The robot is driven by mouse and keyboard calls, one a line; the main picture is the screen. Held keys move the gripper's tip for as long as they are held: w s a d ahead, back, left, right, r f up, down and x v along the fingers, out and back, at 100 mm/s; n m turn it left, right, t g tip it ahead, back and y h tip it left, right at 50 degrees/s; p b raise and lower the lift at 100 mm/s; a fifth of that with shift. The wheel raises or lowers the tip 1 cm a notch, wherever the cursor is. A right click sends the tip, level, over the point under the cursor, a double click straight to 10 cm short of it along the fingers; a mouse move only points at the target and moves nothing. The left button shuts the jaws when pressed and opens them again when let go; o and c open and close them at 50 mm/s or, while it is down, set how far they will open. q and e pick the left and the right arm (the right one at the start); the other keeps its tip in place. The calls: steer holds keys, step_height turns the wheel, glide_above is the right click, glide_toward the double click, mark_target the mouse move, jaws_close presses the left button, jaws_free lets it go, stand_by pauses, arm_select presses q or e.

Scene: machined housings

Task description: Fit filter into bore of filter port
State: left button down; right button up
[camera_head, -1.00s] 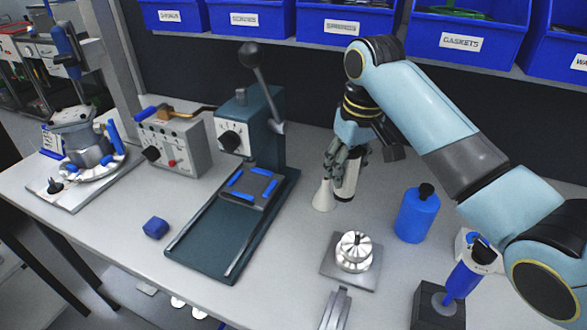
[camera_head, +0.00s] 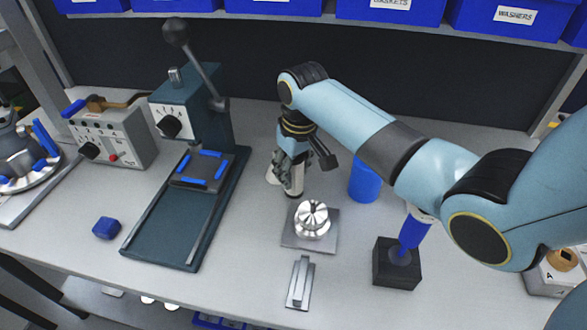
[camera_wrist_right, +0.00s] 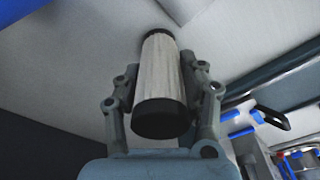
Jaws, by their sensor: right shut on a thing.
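The filter (camera_wrist_right: 160,90) is a pale ribbed cylinder with black end caps. My right gripper (camera_wrist_right: 160,95) is shut on it, with a finger on each side. In the head view the right gripper (camera_head: 292,178) holds it over the bench, behind and slightly left of a round silver metal part (camera_head: 312,218) on a grey plate. The filter's lower end (camera_head: 296,191) shows below the fingers, apart from that part. A grey housing (camera_head: 14,150) with blue clamps is cut off at the left edge. I cannot tell which part is the filter port; no bore shows clearly. My left gripper is not in view.
A green lever press (camera_head: 190,120) stands left. Bench between press and plate is clear.

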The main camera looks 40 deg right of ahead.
steer(key=shift+f, duration=0.1)
steer(key=o, duration=1.2)
